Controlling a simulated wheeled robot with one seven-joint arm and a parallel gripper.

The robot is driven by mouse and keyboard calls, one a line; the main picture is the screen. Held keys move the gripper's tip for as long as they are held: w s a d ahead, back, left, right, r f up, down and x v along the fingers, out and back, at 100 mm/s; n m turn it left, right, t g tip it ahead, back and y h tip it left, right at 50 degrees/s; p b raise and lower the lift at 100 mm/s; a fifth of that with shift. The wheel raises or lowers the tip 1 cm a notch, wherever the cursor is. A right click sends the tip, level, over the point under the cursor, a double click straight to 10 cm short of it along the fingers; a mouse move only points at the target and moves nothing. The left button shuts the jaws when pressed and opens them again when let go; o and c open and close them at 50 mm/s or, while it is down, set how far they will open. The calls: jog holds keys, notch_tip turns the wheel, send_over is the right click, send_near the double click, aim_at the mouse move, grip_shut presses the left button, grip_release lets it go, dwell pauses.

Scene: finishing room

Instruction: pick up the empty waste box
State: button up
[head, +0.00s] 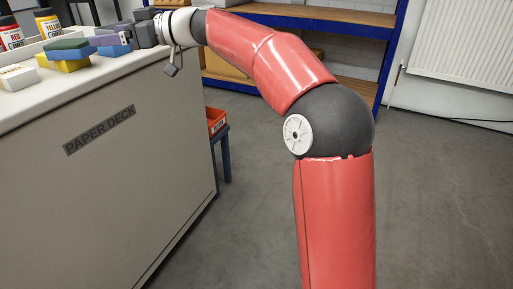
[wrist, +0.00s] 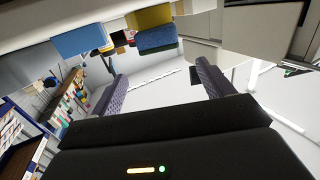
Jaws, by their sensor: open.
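My gripper (head: 112,40) reaches left over the white top of the cabinet marked PAPER DECK (head: 100,130). In the wrist view its two ribbed grey-purple fingers (wrist: 162,69) stand wide apart with nothing held between them. A yellow block with a dark green top (head: 63,63) lies close by the fingers in the head view. In the wrist view a blue block (wrist: 84,40) and a yellow block (wrist: 150,17) show beyond the fingers. I cannot tell which thing is the empty waste box.
Red (head: 11,36) and yellow (head: 48,23) bottles stand at the back of the deck top. An orange-red bin (head: 216,121) sits on a blue stand beyond the cabinet. A blue shelf unit (head: 300,22) stands behind. The grey floor (head: 440,200) at right is clear.

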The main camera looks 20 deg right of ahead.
jog(key=s+d+f+m+h, duration=0.5)
jog(key=s+d+f, duration=0.4)
jog(key=s, duration=0.3)
jog(key=s+d+f+m+h, duration=0.5)
jog(key=s+d+f+h, duration=0.3)
jog(key=s+f, duration=0.3)
jog(key=shift+s+d+t, duration=0.3)
jog(key=shift+s+d, duration=0.6)
jog(key=shift+s, duration=0.3)
jog(key=shift+o, duration=0.9)
jog(key=s+d+f+m+h, duration=0.3)
jog(key=s+d+f+m, duration=0.1)
jog(key=s+d+f, duration=0.3)
jog(key=shift+s+d+f+h, duration=0.35)
jog(key=shift+s+d, duration=0.45)
jog(key=shift+s, duration=0.45)
jog(key=shift+o, duration=1)
jog(key=shift+s+d+f, duration=0.15)
jog(key=shift+d+f, duration=0.05)
